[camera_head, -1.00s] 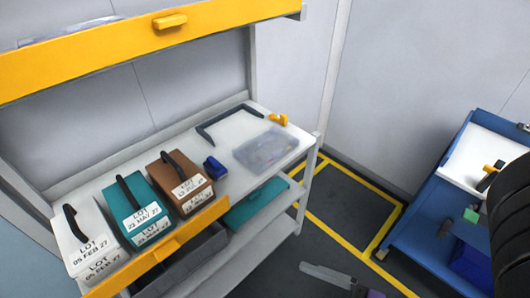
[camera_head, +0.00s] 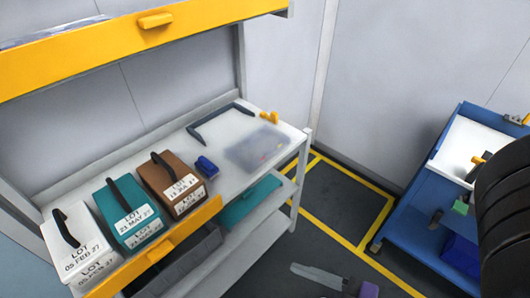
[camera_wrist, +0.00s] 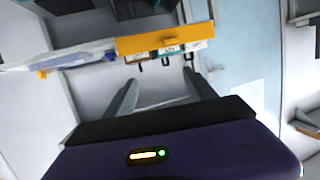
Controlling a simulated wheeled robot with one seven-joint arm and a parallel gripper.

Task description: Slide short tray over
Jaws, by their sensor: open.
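No tray is marked as the short one. A shallow translucent tray (camera_head: 258,148) lies flat on the right part of the white shelf (camera_head: 225,130), with small coloured bits in it. A teal tray (camera_head: 250,205) sits on the level below. My gripper (camera_wrist: 162,92) is open in the wrist view, its two grey fingers spread with nothing seen between them but a pale surface farther off.
White (camera_head: 75,240), teal (camera_head: 128,213) and brown (camera_head: 172,183) lot boxes stand left on the shelf. A small blue object (camera_head: 206,166), a dark angled bracket (camera_head: 218,121) and a yellow piece (camera_head: 269,118) lie near the translucent tray. A blue cart (camera_head: 415,205) stands right.

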